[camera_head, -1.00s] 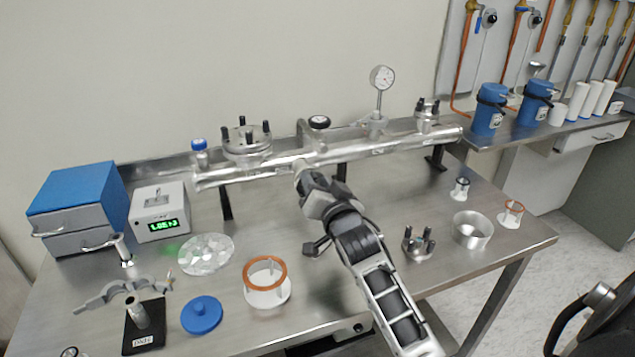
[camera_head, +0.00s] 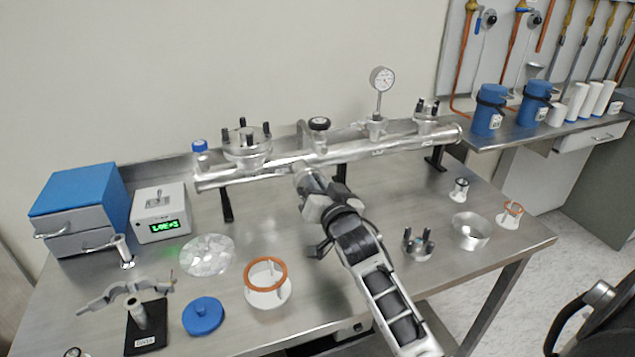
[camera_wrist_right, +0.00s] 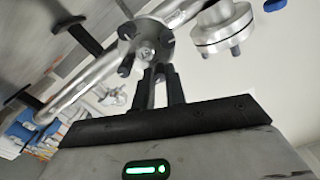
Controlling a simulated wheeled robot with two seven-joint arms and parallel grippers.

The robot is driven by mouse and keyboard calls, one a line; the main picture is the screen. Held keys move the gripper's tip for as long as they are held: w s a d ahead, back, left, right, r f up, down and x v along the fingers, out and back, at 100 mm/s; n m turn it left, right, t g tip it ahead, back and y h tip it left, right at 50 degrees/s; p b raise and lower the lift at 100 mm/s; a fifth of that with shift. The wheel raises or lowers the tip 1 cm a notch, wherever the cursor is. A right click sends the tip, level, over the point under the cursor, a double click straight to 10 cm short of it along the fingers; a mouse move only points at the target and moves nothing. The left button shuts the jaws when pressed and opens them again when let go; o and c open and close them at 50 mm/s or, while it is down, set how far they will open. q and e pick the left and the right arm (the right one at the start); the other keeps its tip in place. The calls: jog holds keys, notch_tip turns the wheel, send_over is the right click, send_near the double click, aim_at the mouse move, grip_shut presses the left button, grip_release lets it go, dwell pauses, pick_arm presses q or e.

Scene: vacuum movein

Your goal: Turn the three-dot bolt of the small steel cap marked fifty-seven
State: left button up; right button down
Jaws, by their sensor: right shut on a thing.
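A long steel pipe (camera_head: 375,149) with flanges and ports spans the back of the table. My right gripper (camera_head: 311,182) reaches its front side near the middle in the head view. The right wrist view shows a small round steel cap (camera_wrist_right: 146,48) with several dark bolts around its face. There my right gripper (camera_wrist_right: 158,70) is shut on one bolt (camera_wrist_right: 157,67) at the near edge of the cap. The fingers hide most of this bolt, and its dots cannot be made out. No number on the cap is legible. My left gripper is not in view.
Another flange (camera_wrist_right: 222,30) with bolts is close right of the fingers in the wrist view. On the table lie a foil-like disc (camera_head: 207,255), a copper-coloured ring on a white stand (camera_head: 266,290), a blue lid (camera_head: 203,316), a loose bolted cap (camera_head: 418,247) and a steel ring (camera_head: 470,232).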

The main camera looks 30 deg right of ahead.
jog(key=n+p, duration=0.3)
jog(key=n, duration=0.8)
jog(key=shift+n, duration=0.3)
dwell(0.4)
jog(key=c, duration=1.4)
grip_release()
jog(key=shift+c, duration=0.2)
jog(key=b+v, duration=0.2)
jog(key=v, duration=1.4)
jog(key=shift+a, duration=0.1)
